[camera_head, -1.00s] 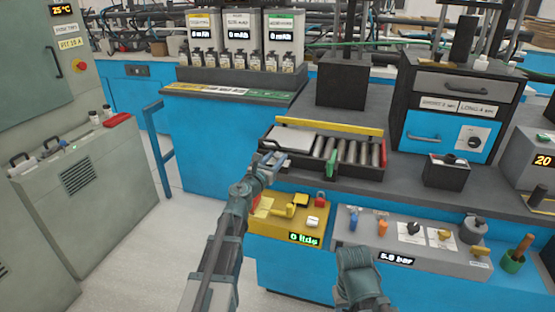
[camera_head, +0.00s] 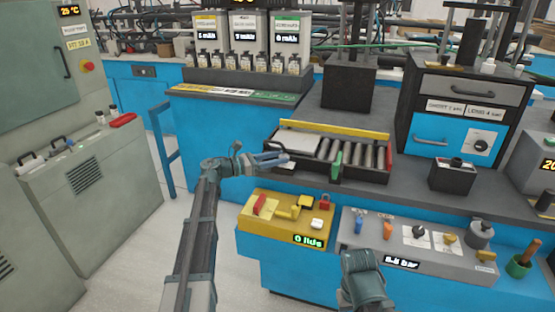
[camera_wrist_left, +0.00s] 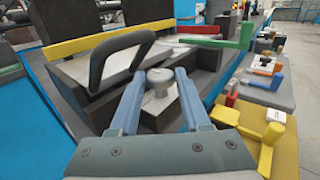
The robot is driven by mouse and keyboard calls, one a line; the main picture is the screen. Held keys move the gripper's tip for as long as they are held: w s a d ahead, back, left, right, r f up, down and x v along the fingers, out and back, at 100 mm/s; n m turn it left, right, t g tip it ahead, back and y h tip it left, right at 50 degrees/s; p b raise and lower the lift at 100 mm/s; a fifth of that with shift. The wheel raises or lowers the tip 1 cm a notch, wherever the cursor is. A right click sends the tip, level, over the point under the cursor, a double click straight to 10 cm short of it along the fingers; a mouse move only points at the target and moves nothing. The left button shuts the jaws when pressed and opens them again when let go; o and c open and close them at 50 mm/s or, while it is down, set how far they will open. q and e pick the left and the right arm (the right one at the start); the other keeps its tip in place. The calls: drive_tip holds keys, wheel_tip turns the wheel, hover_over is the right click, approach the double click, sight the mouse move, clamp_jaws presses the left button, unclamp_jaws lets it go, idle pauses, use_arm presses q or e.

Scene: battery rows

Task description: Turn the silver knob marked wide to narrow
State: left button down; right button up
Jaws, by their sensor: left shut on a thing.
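The silver knob (camera_wrist_left: 158,80) stands upright between my left gripper's fingers in the left wrist view, over a pale plate. The plate's marking is not readable. My left gripper (camera_wrist_left: 160,92) is shut on the knob. In the head view my left gripper (camera_head: 284,159) reaches in from the left at the left end of the black roller tray (camera_head: 350,172); the knob is hidden there behind the fingers. My right gripper is not in view; only part of my right arm shows at the bottom.
A black looped handle (camera_wrist_left: 120,58) rises close to the left finger. A yellow box (camera_head: 262,229) with a red switch lies below the tray; a grey control box (camera_head: 405,252) stands right of it. A green lever (camera_head: 335,165) is on the tray. Pale floor is clear at left.

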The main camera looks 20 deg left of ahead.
use_arm(q)
drive_tip(key=shift+w+m+g+h, duration=0.1)
drive_tip(key=shift+m+g+h, duration=0.2)
drive_tip(key=shift+c, duration=1.9)
unclamp_jaws()
drive_tip(key=v, duration=1.4)
drive_tip(key=shift+d+r, duration=0.1)
